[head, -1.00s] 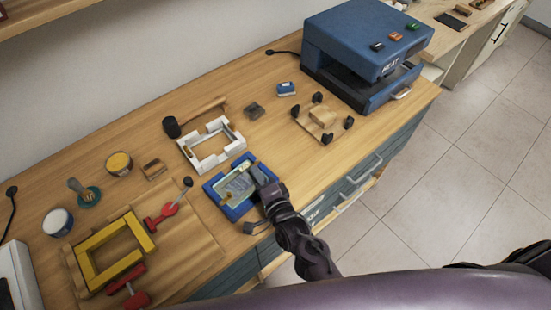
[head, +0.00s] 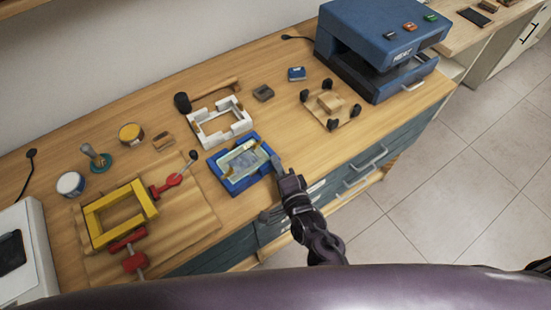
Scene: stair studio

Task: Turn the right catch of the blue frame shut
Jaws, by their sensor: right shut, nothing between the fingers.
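The blue frame (head: 230,186) lies on the bench near its front edge, with a pale picture or panel (head: 246,162) inside it. My right gripper (head: 277,164) is shut and empty at the right side of the blue frame. Its fingertips are close to the frame's right edge; I cannot tell if they touch it. The right catch is too small, or hidden by the gripper, to make out its position. My left gripper is not in view.
A white frame (head: 203,138) and a mallet (head: 183,103) lie behind the blue frame. A yellow frame (head: 97,233) with red clamps (head: 130,240) is at left. A wooden jig (head: 318,116) with black knobs and a blue press (head: 357,50) stand at right.

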